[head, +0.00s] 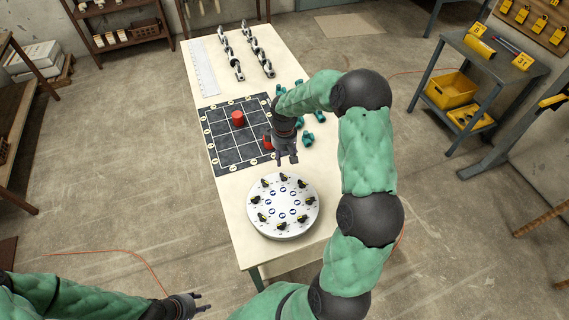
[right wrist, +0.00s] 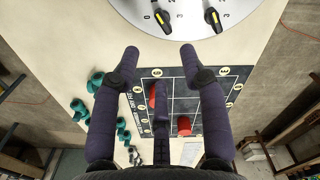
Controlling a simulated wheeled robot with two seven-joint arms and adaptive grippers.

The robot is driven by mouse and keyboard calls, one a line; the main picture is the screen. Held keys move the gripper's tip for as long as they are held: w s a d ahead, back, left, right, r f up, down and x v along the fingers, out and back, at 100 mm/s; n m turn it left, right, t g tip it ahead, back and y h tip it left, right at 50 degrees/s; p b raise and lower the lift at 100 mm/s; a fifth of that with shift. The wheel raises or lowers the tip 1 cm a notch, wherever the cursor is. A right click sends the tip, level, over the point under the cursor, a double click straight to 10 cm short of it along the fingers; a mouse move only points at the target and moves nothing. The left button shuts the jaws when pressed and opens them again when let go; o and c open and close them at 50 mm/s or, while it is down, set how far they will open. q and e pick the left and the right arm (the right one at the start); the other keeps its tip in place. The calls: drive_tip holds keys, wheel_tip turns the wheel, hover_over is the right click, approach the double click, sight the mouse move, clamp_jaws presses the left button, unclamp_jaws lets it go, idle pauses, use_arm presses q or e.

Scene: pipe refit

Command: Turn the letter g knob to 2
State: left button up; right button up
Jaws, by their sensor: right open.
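A white round disc (head: 283,232) with several black-and-yellow knobs around its rim lies at the near end of the table in the head view. The letters beside the knobs are too small to read, so I cannot tell which is g. My right gripper (head: 287,160) is above the table by the far edge of the disc, empty. In the right wrist view, its two fingers (right wrist: 160,52) are spread apart below the disc (right wrist: 187,22). Two knobs show there, one by a 0 (right wrist: 165,20) and one by a 3 (right wrist: 213,18). My left gripper (head: 201,302) is low at the left, off the table, with fingers apart.
A dark grid board (head: 228,150) with red cylinders (head: 237,118) lies beyond the disc. Teal pieces (head: 308,138) lie right of it, and metal fittings (head: 238,70) stand farther back. A cart with a yellow bin (head: 451,90) stands at the right.

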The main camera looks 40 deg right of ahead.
sight(283, 177)
wheel_tip(283, 177, down, 10)
drive_tip(key=shift+s+a+f+b, duration=0.15)
drive_tip(key=shift+f+b, duration=0.05)
drive_tip(key=shift+b, duration=0.1)
idle(0.3)
clamp_jaws()
